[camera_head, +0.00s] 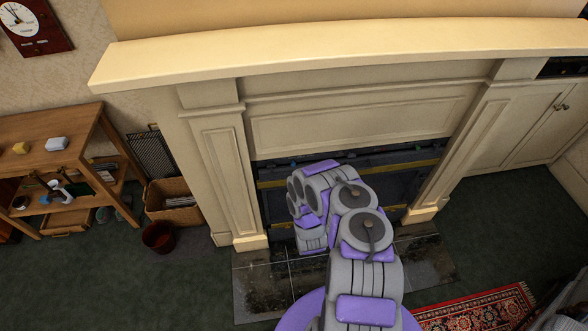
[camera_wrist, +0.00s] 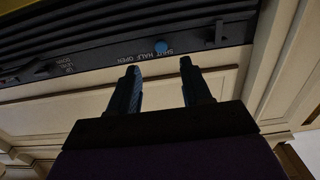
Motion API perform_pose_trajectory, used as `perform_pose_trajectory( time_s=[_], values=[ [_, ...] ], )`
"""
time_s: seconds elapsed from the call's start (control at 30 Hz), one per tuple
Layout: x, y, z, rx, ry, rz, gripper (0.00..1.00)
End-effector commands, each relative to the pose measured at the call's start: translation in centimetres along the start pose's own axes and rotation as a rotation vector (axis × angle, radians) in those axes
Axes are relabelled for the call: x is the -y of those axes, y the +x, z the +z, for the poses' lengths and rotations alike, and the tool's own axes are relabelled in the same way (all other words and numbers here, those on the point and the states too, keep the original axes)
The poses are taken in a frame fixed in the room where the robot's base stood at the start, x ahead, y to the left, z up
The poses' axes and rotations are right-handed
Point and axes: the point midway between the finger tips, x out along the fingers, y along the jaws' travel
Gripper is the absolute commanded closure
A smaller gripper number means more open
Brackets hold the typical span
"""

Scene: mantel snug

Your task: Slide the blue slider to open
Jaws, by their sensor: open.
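The blue slider (camera_wrist: 161,47) shows in the wrist view as a small round blue knob on the edge of a dark slatted panel (camera_wrist: 90,35). Small lettering that includes SHUT, HALF and OPEN runs beside it; the knob sits near the SHUT and HALF words. My gripper (camera_wrist: 159,66) is open and empty. Its two dark fingers point toward the panel, with the knob ahead of the gap between them and not visibly touched. In the head view my arm reaches into the fireplace opening and hides the gripper.
Dark levers (camera_wrist: 217,36) stick out along the panel edge. The cream mantel (camera_head: 340,50) overhangs the opening, with pilasters (camera_head: 225,160) at both sides. Dark hearth tiles (camera_head: 262,285) lie below. A box (camera_head: 170,203), a dark red pot (camera_head: 158,237) and wooden shelves (camera_head: 60,145) stand left.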

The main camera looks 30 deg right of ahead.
Motion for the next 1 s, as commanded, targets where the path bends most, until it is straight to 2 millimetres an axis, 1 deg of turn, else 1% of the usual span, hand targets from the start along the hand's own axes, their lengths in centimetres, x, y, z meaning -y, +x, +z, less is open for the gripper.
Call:
perform_pose_trajectory(
  time_s=[0.07,0.1,0.4,0.53,0.7,1.0],
  values=[
    [0.2,0.4,0.0,-0.002,0.001,-0.002,0.52],
    [0.0,1.3,-0.1,-0.008,0.002,0.002,0.52],
    [-0.1,6.4,-0.1,-0.009,0.001,0.001,0.52],
    [0.0,7.9,-0.1,-0.005,0.002,0.002,0.52],
    [0.0,8.9,-0.2,-0.006,0.000,0.000,0.52],
    [0.1,9.0,-0.2,-0.003,0.000,-0.001,0.52]
  ],
)
